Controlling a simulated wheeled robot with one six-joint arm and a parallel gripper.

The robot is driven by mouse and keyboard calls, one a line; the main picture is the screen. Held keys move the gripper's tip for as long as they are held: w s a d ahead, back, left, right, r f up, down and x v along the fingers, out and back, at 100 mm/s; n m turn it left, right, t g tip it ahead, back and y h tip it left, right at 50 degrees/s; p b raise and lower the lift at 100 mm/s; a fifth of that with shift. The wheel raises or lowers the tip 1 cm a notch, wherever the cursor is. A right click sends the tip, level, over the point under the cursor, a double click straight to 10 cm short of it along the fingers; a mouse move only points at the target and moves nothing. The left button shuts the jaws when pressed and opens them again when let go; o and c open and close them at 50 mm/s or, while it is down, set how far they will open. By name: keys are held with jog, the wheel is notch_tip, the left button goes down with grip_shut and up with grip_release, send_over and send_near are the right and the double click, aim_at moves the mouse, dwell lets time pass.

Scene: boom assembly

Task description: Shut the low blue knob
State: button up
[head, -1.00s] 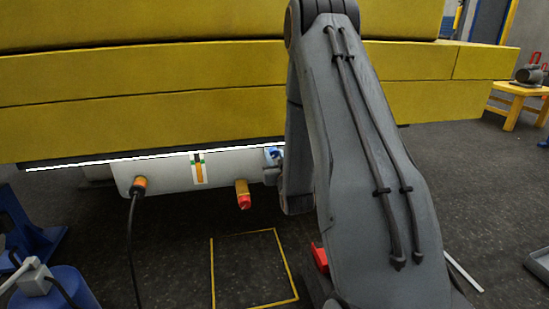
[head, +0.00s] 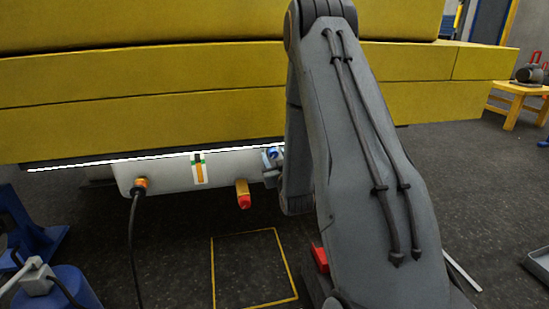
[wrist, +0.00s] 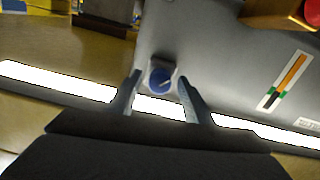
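The blue knob (wrist: 160,79) sits on the grey panel, in a pale round mount, with a light line across its face. My gripper (wrist: 159,76) is open, with one finger to each side of the knob. Gaps show between the fingers and the knob in the wrist view; how deep the fingertips reach is hard to tell. In the head view the knob (head: 273,153) is a small blue spot at the right end of the grey panel (head: 222,165), beside my arm. My gripper there is mostly hidden behind my arm.
A white light strip (head: 110,158) runs under the yellow boom (head: 150,120), just above the panel. A level gauge (head: 198,169), a brass fitting with a red tip (head: 243,195) and an orange cable plug (head: 140,183) are left of the knob.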

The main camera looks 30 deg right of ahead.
jog(key=p+v, duration=0.2)
jog(key=v, duration=0.5)
jog(key=shift+s, duration=0.4)
jog(key=shift+a, duration=0.1)
